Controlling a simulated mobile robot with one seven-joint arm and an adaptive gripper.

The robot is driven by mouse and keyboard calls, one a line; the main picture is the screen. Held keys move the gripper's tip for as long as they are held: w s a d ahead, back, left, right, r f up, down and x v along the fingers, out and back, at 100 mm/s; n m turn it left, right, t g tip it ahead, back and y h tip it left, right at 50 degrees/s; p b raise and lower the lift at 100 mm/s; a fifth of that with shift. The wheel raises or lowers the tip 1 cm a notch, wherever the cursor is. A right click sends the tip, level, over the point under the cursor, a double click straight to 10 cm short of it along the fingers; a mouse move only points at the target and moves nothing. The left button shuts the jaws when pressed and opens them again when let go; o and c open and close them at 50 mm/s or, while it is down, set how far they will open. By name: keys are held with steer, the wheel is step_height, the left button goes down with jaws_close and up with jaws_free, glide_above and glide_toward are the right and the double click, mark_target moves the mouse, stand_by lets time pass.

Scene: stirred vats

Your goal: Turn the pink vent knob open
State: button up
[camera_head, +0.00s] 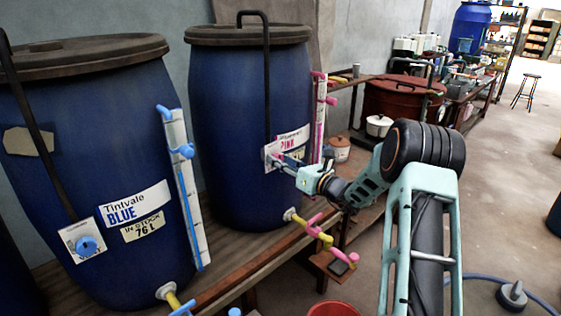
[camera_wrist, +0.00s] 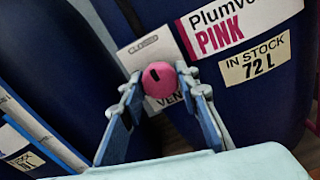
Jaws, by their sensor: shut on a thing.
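The pink vent knob (camera_wrist: 158,80) is round, with a short dark mark on its face. It sits on a white vent plate (camera_wrist: 140,50) on the blue barrel labelled PINK (camera_head: 245,95). My gripper (camera_wrist: 160,88) is shut on the knob, one finger on each side. In the head view my gripper (camera_head: 284,164) reaches to the plate from the right and mostly hides the knob. The plate's lettering is partly covered, so the knob's setting cannot be read in full.
A second blue barrel labelled BLUE (camera_head: 95,170) stands at left with its blue vent knob (camera_head: 87,245). A pink sight gauge (camera_head: 320,115) and a yellow-pink tap (camera_head: 320,235) are close to my arm. A red bucket (camera_head: 333,309) is below.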

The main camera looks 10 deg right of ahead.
steer(key=shift+f+b, duration=0.15)
steer(key=shift+b, duration=0.45)
steer(key=n+b, duration=1.7)
steer(key=b, duration=1.4)
steer(key=shift+n, duration=0.4)
steer(key=o, duration=1.2)
steer(key=shift+c, duration=0.2)
steer(key=shift+s, duration=0.1)
steer(key=v, duration=1.2)
